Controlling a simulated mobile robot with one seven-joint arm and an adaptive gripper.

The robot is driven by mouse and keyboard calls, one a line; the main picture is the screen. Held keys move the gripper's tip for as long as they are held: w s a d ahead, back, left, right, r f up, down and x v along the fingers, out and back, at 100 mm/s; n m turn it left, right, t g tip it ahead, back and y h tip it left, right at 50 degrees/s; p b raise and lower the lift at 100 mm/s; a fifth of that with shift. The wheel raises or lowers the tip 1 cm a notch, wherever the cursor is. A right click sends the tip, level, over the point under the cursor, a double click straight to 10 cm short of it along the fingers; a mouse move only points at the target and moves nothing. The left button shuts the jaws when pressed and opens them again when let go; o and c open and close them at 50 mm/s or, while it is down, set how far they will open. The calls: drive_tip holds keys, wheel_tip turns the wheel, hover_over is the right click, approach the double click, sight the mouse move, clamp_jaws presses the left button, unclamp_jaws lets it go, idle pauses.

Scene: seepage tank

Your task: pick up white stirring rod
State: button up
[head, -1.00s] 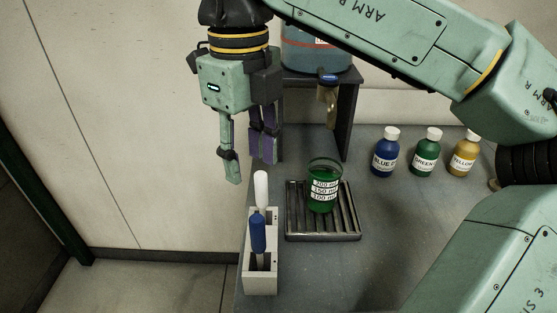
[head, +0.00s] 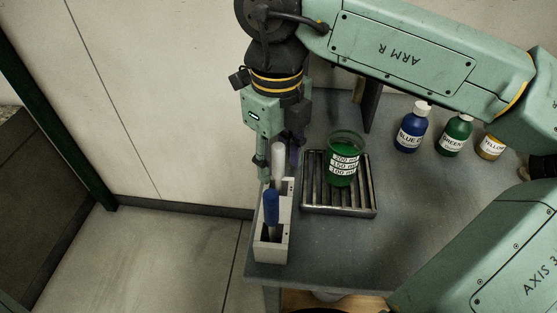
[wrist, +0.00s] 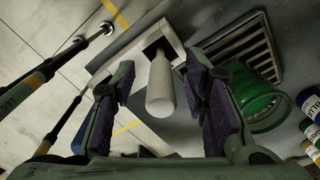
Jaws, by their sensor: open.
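The white stirring rod (head: 278,162) stands upright in the far part of the pale rod holder (head: 271,250). In the wrist view the white rod (wrist: 160,85) shows between my gripper's two finger pads, with a gap on both sides. My gripper (head: 279,168) is open around the rod's upper part, with no visible contact. A blue-handled rod (head: 271,208) stands in the near part of the same holder. The holder also shows in the wrist view (wrist: 125,62).
A beaker of green liquid (head: 344,160) stands on a slatted drain tray (head: 338,208) just right of the holder. Blue (head: 412,130), green (head: 455,136) and yellow (head: 492,146) bottles stand further right. The table's left edge runs beside the holder.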

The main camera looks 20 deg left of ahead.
drive_tip(key=shift+f, duration=0.8)
drive_tip(key=shift+c, duration=0.3)
clamp_jaws()
drive_tip(key=shift+r, duration=0.15)
